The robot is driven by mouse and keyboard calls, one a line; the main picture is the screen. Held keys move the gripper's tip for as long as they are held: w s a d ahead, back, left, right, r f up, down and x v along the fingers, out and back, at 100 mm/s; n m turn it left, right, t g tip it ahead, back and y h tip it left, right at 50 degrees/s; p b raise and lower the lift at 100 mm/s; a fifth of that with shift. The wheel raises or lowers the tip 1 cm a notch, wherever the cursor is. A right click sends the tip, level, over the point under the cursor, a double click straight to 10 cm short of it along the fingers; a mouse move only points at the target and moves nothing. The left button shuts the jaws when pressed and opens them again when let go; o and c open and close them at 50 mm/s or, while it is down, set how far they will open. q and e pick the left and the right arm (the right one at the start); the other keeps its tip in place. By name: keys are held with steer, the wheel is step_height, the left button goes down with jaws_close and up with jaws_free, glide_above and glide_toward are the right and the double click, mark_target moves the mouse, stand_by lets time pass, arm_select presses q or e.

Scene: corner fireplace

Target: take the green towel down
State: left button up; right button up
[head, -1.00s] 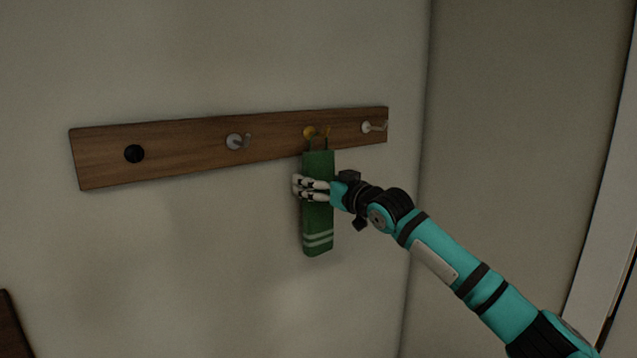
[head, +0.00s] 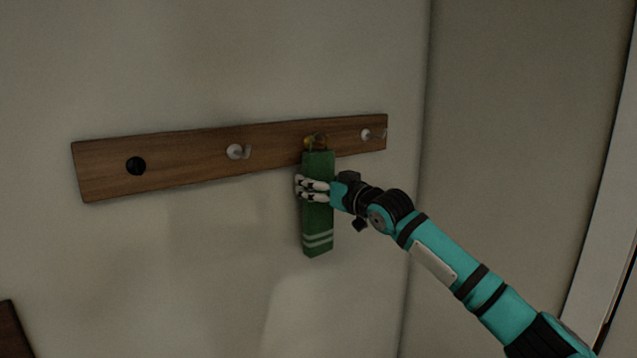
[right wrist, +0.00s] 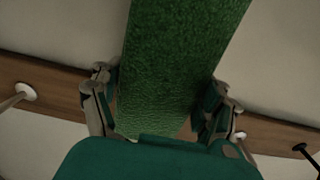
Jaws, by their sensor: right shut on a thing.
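The green towel (head: 318,222), long and narrow with pale stripes near its lower end, hangs upright in front of the wall in the head view. Its top loop is at the yellow hook (head: 316,141) on the wooden rack (head: 195,161). I cannot tell whether the loop still rests on the hook. My right gripper (head: 313,189) is shut on the towel's upper half from the right. In the right wrist view the towel (right wrist: 182,65) runs between the two fingers (right wrist: 160,108). My left gripper is not in view.
The rack also has a black knob (head: 136,166), a grey hook (head: 236,151) and a pale hook (head: 367,134) close to the right of the towel. A brown edge (head: 12,335) shows at lower left. The wall below the rack is clear.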

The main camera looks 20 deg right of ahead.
steer(key=shift+r+p, duration=0.5)
steer(key=shift+r, duration=0.15)
steer(key=shift+f, duration=0.1)
steer(key=shift+s+d+b, duration=0.15)
steer(key=shift+s+b, duration=0.15)
steer(key=shift+s, duration=0.15)
steer(key=shift+b+v, duration=0.6)
steer(key=shift+v, duration=2.35)
steer(key=shift+s, duration=0.1)
steer(key=b+v, duration=0.1)
steer(key=v, duration=0.4)
steer(key=shift+s+d, duration=0.2)
steer(key=shift+s, duration=0.2)
